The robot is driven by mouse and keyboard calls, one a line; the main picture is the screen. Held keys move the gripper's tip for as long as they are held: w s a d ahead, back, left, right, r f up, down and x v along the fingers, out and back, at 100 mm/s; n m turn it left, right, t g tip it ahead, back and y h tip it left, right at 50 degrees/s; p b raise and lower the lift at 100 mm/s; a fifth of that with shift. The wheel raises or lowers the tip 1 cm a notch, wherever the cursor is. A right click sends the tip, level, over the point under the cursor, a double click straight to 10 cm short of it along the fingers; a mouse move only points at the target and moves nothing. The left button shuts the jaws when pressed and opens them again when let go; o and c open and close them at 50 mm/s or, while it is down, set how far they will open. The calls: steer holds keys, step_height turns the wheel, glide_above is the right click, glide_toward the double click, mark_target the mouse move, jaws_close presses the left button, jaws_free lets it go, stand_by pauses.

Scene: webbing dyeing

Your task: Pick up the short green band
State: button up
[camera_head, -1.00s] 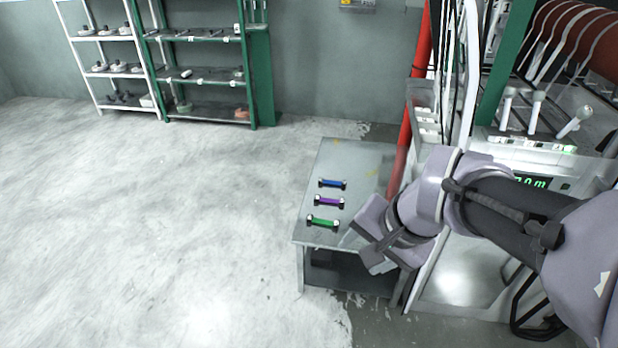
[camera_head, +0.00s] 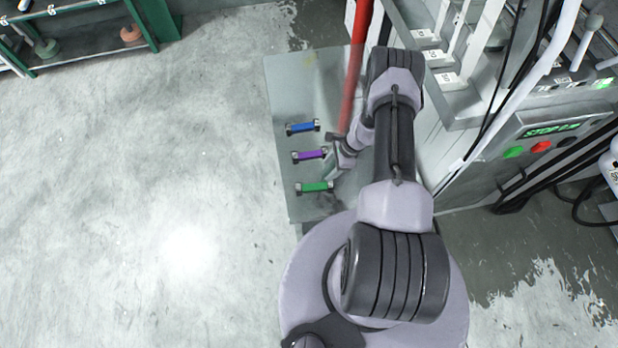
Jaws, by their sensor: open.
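The short green band (camera_head: 314,187) lies on the grey table (camera_head: 285,85), nearest the table's front edge, with dark ends. A purple band (camera_head: 309,155) and a blue band (camera_head: 302,127) lie behind it in a row. My gripper (camera_head: 331,164) is open and empty over the table, just right of the purple and green bands. Its fingers point left and down. I cannot tell its exact height above the table.
A red vertical pipe (camera_head: 353,75) stands by the table behind my arm. A machine with a control panel (camera_head: 550,135) is on the right. A green shelf (camera_head: 150,20) stands at the upper left. The floor (camera_head: 150,180) left of the table is clear.

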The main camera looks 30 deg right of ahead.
steer(key=b, duration=0.2)
glide_toward(315, 186)
steer(key=x, duration=0.2)
steer(key=shift+w+a+f, duration=0.2)
steer(key=shift+w+f, duration=0.05)
steer(key=shift+w, duration=0.05)
steer(key=x, duration=0.1)
steer(key=b+x, duration=0.1)
steer(key=x, duration=0.1)
steer(key=b+x, duration=0.1)
steer(key=x, duration=0.1)
steer(key=shift+s+f, duration=0.2)
steer(key=shift+s, duration=0.15)
steer(key=shift+r, duration=0.1)
jaws_close()
